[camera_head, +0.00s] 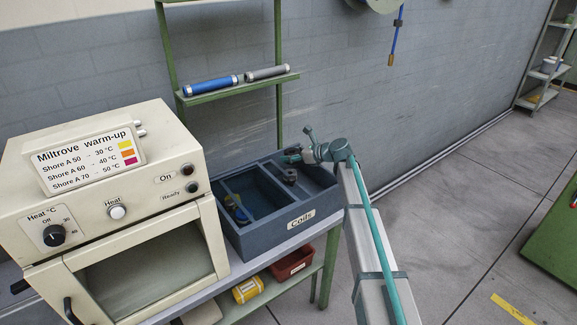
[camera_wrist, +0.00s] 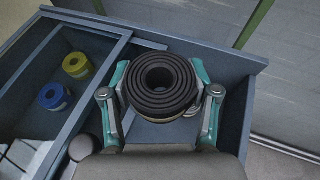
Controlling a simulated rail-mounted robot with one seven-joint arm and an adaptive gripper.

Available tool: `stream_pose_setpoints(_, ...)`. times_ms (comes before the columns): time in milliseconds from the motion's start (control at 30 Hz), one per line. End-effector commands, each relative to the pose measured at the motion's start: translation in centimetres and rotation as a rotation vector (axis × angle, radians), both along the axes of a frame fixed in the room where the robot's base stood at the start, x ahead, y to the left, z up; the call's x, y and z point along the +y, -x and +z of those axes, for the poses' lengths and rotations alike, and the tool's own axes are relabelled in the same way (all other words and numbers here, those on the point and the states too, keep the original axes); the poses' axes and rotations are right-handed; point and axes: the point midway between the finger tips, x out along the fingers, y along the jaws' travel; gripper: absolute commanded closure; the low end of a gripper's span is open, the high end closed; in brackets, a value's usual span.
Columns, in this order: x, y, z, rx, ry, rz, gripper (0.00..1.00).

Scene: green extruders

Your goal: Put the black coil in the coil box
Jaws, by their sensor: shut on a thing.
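The black coil (camera_wrist: 165,90) is a thick rolled band with an open centre, seen from above in the wrist view. My gripper (camera_wrist: 160,76) is shut on it, with one teal finger on each side. The coil box (camera_head: 262,236) is a blue-grey open box marked "Coils". In the head view my gripper (camera_head: 290,158) is over its right part. The wrist view shows the coil over the box's right compartment (camera_wrist: 234,100); its height above the floor is unclear. A yellow coil (camera_wrist: 76,65) and a blue coil (camera_wrist: 53,96) lie in the left compartment.
A cream warm-up oven (camera_head: 120,190) stands left of the box. A green shelf (camera_head: 240,86) behind carries a blue roll (camera_head: 210,85) and a grey roll (camera_head: 267,73). A red bin (camera_head: 292,264) and a yellow item (camera_head: 248,289) sit below.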

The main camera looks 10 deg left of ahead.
Motion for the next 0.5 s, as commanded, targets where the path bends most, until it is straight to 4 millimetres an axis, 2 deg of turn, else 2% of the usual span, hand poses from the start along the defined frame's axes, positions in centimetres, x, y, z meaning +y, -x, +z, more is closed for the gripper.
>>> stream_pose_setpoints(33, 0.4, -1.7, -0.3, 0.002, 0.0, 0.0, 0.78)
stream_pose_setpoints(200, 1.0, -3.6, -3.3, 0.002, 0.0, 0.0, 0.78)
stream_pose_setpoints(300, 1.2, -4.3, -4.5, 0.002, 0.0, 0.0, 0.78)
stream_pose_setpoints(500, 1.3, -4.9, -5.4, 0.0, 0.0, 0.0, 0.78)
